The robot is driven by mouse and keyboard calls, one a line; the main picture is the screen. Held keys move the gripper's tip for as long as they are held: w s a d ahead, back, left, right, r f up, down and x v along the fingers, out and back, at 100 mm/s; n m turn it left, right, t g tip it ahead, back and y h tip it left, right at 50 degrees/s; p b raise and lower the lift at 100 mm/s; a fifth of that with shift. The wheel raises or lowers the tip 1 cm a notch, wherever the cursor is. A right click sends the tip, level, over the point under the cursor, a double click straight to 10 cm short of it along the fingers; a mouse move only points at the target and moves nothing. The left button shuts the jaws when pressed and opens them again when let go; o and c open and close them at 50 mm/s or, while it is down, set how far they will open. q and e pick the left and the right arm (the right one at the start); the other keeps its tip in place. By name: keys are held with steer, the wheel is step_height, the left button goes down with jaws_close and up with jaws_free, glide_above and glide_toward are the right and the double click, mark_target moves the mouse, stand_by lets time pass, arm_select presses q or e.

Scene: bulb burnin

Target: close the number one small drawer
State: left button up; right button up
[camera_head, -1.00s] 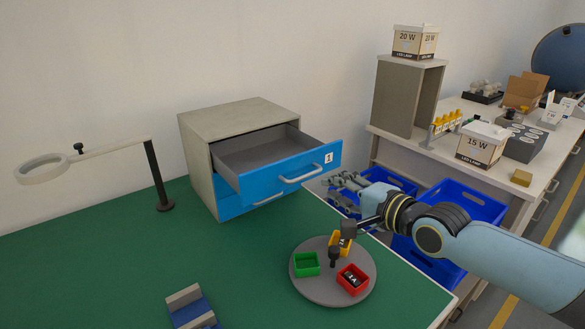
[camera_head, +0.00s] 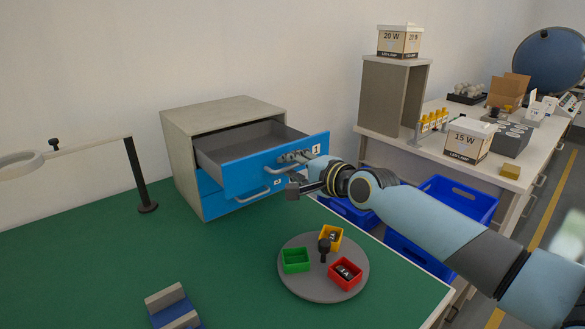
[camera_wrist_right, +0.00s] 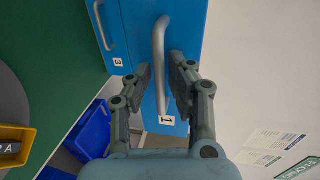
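The number one drawer (camera_head: 250,170), with a blue front and a "1" label, stands pulled out at the top of the grey cabinet (camera_head: 222,112). Its inside looks empty. My right gripper (camera_head: 294,157) is in front of this drawer's face at the handle and hides much of it. In the right wrist view the gripper (camera_wrist_right: 163,72) is open. Its fingers lie on either side of the curved grey handle (camera_wrist_right: 159,45), near the "1" label. I see a gap between the fingers and cannot tell whether either touches the handle. My left gripper is not in view.
A shut blue drawer (camera_head: 222,204) labelled "3" sits below. A round grey tray (camera_head: 313,292) with green, yellow and red bins stands on the green table (camera_head: 90,245). A magnifier stand (camera_head: 139,175) stands left of the cabinet. Blue crates (camera_head: 455,198) stand right of the table.

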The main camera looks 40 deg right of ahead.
jaws_close()
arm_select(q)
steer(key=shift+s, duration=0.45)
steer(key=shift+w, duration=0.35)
